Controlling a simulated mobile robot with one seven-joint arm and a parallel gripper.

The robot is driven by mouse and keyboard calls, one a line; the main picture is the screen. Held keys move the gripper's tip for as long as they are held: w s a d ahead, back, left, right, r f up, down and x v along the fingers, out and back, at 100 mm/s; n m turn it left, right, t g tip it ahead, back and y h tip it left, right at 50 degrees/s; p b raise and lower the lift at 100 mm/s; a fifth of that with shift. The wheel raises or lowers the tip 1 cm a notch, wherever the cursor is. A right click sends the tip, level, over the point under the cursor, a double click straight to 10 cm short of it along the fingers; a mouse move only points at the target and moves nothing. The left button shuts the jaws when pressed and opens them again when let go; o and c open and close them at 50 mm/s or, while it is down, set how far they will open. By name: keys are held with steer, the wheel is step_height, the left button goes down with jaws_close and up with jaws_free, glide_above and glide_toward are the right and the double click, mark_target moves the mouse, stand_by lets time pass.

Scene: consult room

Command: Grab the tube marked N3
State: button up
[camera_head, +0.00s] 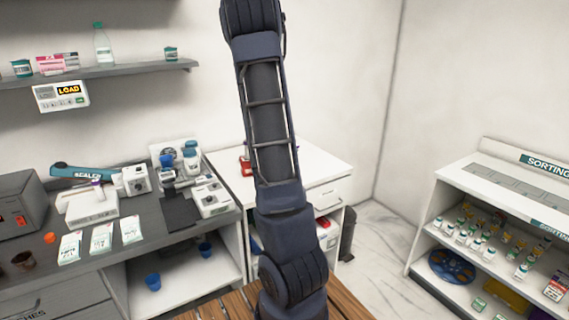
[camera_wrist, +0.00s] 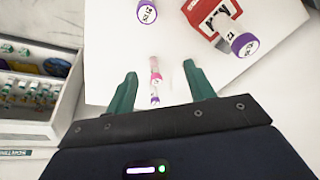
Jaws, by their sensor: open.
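My gripper (camera_wrist: 160,70) is open in the wrist view, its two green fingers spread over a white surface. A slim tube with a pink cap and a purple end (camera_wrist: 155,82) shows between the fingers, not gripped; I cannot read a mark on it. A purple-rimmed tube (camera_wrist: 147,12) stands beyond the fingers, its cap label too small to read surely. Another purple-rimmed tube (camera_wrist: 243,45) is at the right, beside a red holder (camera_wrist: 199,12); its label is also unclear. I cannot tell which is N3. The gripper is out of the head view.
The white table (camera_head: 305,165) carries a small red item (camera_head: 245,166) near my arm. A grey counter (camera_head: 150,225) with devices and cards is at left. A sorting shelf (camera_head: 455,180) with several bottles stands at right. A dark bin (camera_head: 348,236) is beside the table.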

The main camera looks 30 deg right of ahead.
steer(key=shift+m+g+h, duration=0.4)
steer(key=shift+m+h, duration=0.5)
steer(key=shift+w+d+f, duration=1.2)
steer(key=shift+d+f, duration=0.85)
steer(key=shift+f, duration=0.55)
steer(key=shift+w+d+f, duration=1.15)
steer(key=shift+d+f, duration=0.95)
steer(key=shift+f, duration=0.55)
steer(key=shift+w+d+f, duration=1.2)
steer(key=shift+d+f, duration=0.85)
steer(key=shift+f, duration=0.55)
steer(key=shift+c, duration=0.3)
steer(key=c, duration=1)
